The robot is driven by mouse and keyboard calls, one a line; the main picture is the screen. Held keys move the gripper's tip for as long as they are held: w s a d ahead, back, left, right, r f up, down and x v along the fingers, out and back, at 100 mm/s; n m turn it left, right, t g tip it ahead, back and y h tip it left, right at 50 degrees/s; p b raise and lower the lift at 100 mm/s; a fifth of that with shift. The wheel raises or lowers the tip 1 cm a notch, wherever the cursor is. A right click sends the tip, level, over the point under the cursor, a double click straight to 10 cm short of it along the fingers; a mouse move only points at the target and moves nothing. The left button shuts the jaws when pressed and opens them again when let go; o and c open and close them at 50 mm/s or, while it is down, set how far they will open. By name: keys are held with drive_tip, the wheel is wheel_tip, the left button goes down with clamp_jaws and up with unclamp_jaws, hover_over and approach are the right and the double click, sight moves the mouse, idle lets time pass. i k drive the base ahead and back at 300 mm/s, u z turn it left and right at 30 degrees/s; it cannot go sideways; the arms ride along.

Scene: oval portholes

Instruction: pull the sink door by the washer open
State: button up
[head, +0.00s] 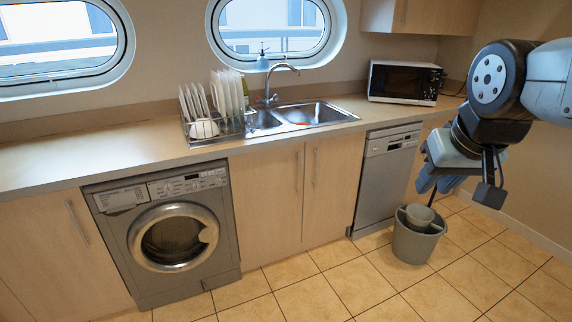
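The sink door by the washer (264,205) is the left of two light-wood doors under the sink, right beside the washer. It is shut, with a slim vertical bar handle (297,171) near its right edge. The right sink door (331,195) is also shut, with its handle (314,168) near its left edge. The washer (170,235) stands to the left, its round door shut. My gripper (431,188) hangs at the right, pointing down in front of the dishwasher's right side, well apart from both sink doors. Its dark fingers are small and partly hidden, so their opening is unclear.
A grey bucket (416,240) with a smaller pot inside stands on the tiled floor below my gripper, by the dishwasher (384,185). The counter (90,150) holds a dish rack (217,128) and a microwave (404,82). The floor before the sink doors is clear.

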sight(266, 185)
drive_tip(key=u, duration=0.3)
drive_tip(key=i, duration=1.05)
drive_tip(key=u, duration=0.45)
drive_tip(key=k, duration=0.85)
drive_tip(key=u, duration=0.15)
drive_tip(key=i, duration=0.95)
drive_tip(key=z, duration=0.1)
